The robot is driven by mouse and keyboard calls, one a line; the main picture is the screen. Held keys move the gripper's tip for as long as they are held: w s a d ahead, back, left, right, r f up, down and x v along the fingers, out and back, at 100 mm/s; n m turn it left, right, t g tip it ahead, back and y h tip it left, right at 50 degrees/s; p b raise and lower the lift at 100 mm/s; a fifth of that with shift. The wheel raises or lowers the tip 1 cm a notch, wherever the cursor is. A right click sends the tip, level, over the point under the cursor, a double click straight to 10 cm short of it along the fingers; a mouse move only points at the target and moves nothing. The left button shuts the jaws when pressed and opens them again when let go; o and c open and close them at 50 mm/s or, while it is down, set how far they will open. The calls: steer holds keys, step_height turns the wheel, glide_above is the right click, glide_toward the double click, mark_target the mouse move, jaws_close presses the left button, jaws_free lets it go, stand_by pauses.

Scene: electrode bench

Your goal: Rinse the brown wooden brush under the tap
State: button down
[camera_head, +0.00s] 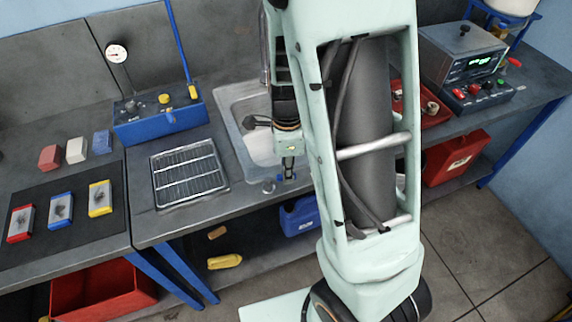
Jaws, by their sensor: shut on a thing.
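My gripper (289,178) hangs at the front edge of the sink (240,146), fingers pointing down. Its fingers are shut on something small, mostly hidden. A grey upright pipe (265,62), perhaps the tap, rises behind the sink, partly hidden by my arm. I cannot clearly make out a brown wooden brush.
A wire rack (188,174) lies left of the sink, with a blue box (161,125) behind it. A dark mat (106,216) with several coloured blocks is further left. Red trays and an instrument (466,62) are right of my arm. A blue container (299,216) sits below.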

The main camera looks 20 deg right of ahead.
stand_by(0.3)
steer(key=c, duration=1.9)
jaws_free()
steer(key=shift+s, duration=0.1)
steer(key=shift+c, duration=0.2)
step_height(320, 180, up, 12)
